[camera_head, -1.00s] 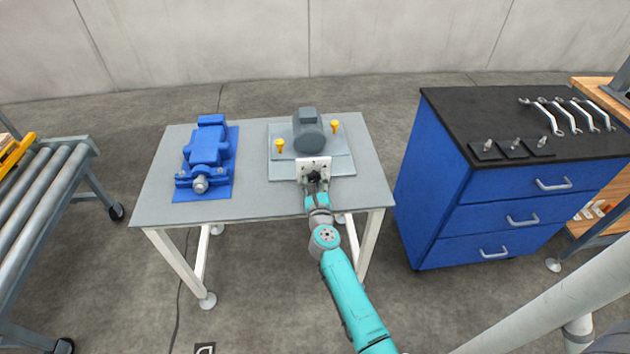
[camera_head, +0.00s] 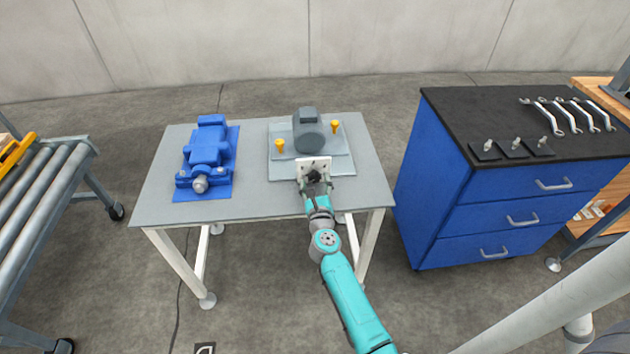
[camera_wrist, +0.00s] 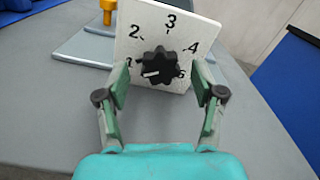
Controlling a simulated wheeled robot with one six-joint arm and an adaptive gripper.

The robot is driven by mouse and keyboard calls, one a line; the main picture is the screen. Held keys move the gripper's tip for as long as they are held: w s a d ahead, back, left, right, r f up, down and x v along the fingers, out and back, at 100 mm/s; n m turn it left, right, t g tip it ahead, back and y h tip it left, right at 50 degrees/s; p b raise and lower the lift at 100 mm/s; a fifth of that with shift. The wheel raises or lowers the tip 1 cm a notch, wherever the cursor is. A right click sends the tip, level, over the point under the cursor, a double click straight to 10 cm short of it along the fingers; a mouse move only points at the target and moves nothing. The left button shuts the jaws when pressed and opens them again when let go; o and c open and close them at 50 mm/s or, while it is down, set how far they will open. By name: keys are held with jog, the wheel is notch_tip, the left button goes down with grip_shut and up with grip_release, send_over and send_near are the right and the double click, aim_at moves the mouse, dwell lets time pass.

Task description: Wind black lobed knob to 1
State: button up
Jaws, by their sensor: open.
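The knob (camera_head: 314,176) and plate (camera_head: 313,164) also show at the table's front in the head view. My gripper (camera_wrist: 160,82) is open, with one finger on each side of the knob and gaps between. In the head view my gripper (camera_head: 315,184) is just in front of the plate.
A grey motor (camera_head: 308,132) on a plate stands behind the dial, with a yellow-orange knob (camera_head: 280,146) on its left and another (camera_head: 335,127) on its right. A blue machine (camera_head: 207,155) stands on the table's left. A blue cabinet (camera_head: 490,205) is to the right.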

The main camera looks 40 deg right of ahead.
jog(key=v, duration=1)
jog(key=shift+s+a, duration=0.25)
jog(key=shift+s, duration=0.1)
jog(key=s+a+r+m+y, duration=0.3)
jog(key=s+a+m, duration=0.3)
jog(key=s+m, duration=0.5)
jog(key=s+a+r+m+y, duration=0.3)
jog(key=s+a+m, duration=0.4)
jog(key=s+m, duration=0.4)
jog(key=s+a+r+m+y, duration=0.3)
jog(key=s+a+m, duration=0.3)
jog(key=s, duration=1.1)
jog(key=m+y, duration=0.1)
jog(key=m, duration=0.3)
jog(key=shift+a+m, duration=0.2)
jog(key=shift+m, duration=0.2)
jog(key=shift+s, duration=0.15)
